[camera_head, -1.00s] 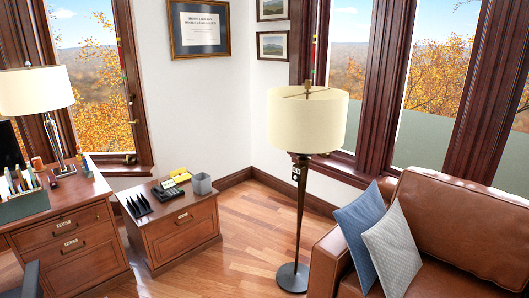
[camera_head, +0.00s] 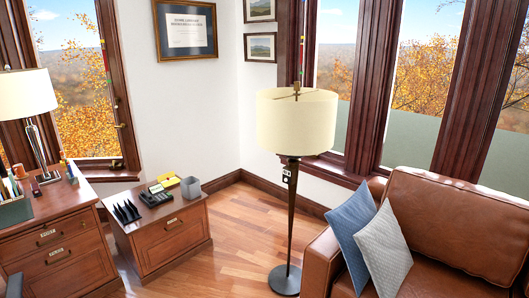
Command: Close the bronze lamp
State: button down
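A floor lamp with a cream drum shade (camera_head: 297,122), a slim dark bronze pole (camera_head: 291,215) and a round dark base (camera_head: 285,279) stands upright on the wood floor, right of the middle of the view. A small dark piece with a white mark sits on the pole just below the shade. Whether the lamp is lit I cannot tell for sure. My gripper is not in view.
A brown leather sofa (camera_head: 440,225) with two cushions stands close right of the lamp. A low wooden cabinet (camera_head: 165,235) and a desk (camera_head: 70,245) with a table lamp (camera_head: 25,95) stand left. Bare floor (camera_head: 225,255) lies between cabinet and lamp.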

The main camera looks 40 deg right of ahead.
aim_at(285, 279)
jog(key=i, duration=0.85)
